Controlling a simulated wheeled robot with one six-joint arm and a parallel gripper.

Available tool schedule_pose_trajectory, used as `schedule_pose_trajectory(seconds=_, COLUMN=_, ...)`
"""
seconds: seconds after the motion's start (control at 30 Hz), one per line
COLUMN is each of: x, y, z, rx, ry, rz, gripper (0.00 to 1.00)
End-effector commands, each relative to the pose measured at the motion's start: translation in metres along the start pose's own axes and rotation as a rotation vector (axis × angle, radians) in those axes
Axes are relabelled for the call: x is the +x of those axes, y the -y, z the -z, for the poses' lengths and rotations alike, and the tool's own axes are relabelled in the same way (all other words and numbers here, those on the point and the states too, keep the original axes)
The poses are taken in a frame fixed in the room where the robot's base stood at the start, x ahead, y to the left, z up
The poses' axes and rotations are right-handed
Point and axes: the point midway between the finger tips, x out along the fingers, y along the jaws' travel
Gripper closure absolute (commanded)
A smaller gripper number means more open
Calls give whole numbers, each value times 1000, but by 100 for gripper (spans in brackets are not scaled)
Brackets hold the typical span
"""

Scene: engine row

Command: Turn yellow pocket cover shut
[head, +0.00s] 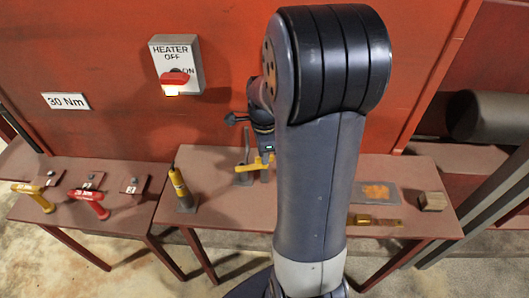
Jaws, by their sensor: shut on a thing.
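My gripper (264,158) is behind my arm, low in front of the red wall, over the brown bench. It is shut on a yellow piece (256,163) with a bar-like shape. My arm hides part of the grip. I cannot tell whether this piece is the pocket cover. A grey upright post (246,146) on a small base stands right beside it. No pocket opening can be made out.
A yellow and black upright tool (178,186) stands left on the bench (217,207). At right lie an orange-marked plate (375,192), a brass-coloured bar (374,220) and a wooden block (432,201). A lower-left bench holds yellow (27,188) and red (88,198) T-handled tools. A heater switch (176,66) is on the wall.

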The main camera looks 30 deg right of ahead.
Motion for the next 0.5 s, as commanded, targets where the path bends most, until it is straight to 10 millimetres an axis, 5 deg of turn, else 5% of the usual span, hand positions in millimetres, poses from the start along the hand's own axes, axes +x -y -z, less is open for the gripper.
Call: schedule_pose_trajectory(seconds=0.5, x=-1, y=0, z=0, rx=256, ry=0, rz=2, gripper=100)
